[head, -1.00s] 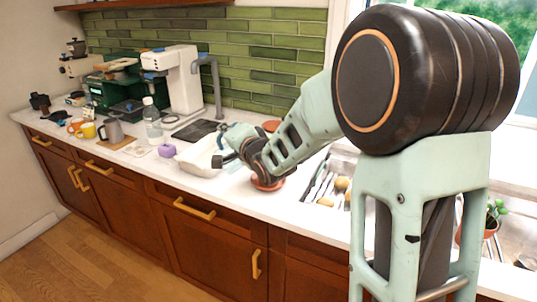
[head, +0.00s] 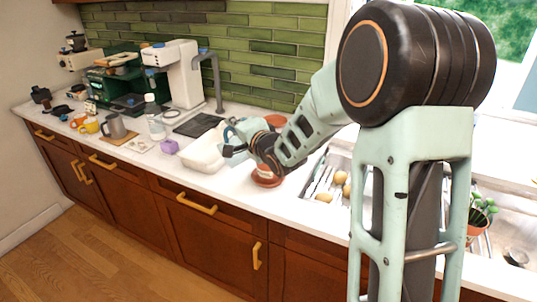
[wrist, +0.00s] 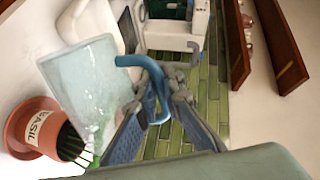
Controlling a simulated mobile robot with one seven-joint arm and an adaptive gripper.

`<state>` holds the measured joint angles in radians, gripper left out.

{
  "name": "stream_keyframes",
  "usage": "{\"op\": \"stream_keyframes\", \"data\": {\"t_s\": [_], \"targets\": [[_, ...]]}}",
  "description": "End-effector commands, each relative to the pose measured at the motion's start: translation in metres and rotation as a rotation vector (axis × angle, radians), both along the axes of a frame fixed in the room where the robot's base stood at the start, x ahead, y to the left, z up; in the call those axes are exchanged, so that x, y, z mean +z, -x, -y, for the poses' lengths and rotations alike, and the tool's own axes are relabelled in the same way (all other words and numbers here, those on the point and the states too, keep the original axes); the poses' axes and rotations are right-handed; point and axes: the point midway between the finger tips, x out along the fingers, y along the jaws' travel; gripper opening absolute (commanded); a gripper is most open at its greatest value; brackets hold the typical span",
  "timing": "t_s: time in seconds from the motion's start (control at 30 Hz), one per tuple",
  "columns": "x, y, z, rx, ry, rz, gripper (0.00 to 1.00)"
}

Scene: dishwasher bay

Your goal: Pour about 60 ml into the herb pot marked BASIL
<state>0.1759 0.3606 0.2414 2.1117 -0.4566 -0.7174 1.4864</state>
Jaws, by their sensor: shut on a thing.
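My gripper (wrist: 158,108) is shut on the blue handle (wrist: 140,62) of a clear jug (wrist: 80,85). The jug is tilted, its handle side uppermost, and held beside the herb pot. The terracotta herb pot (wrist: 35,128) stands upright on the counter at the left of the wrist view, which is turned sideways. I cannot tell whether water is running out. In the head view, my gripper (head: 233,150) is over the counter and my arm hides most of the pot.
A white tub (head: 205,155) is just left of my gripper. A purple item (head: 169,147), a bottle (head: 155,120) and a grey pitcher (head: 115,127) stand farther left. A sink holding round items (head: 341,178) is at the right, with another potted plant (head: 481,213) beyond.

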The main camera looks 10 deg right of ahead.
Motion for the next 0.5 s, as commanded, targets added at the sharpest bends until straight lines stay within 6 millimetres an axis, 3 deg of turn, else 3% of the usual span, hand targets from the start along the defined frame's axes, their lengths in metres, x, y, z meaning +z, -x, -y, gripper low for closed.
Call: {"op": "stream_keyframes", "data": {"t_s": [0.5], "targets": [[0.0039,-0.0021,0.0043,-0.001,-0.018,-0.006,0.0]]}}
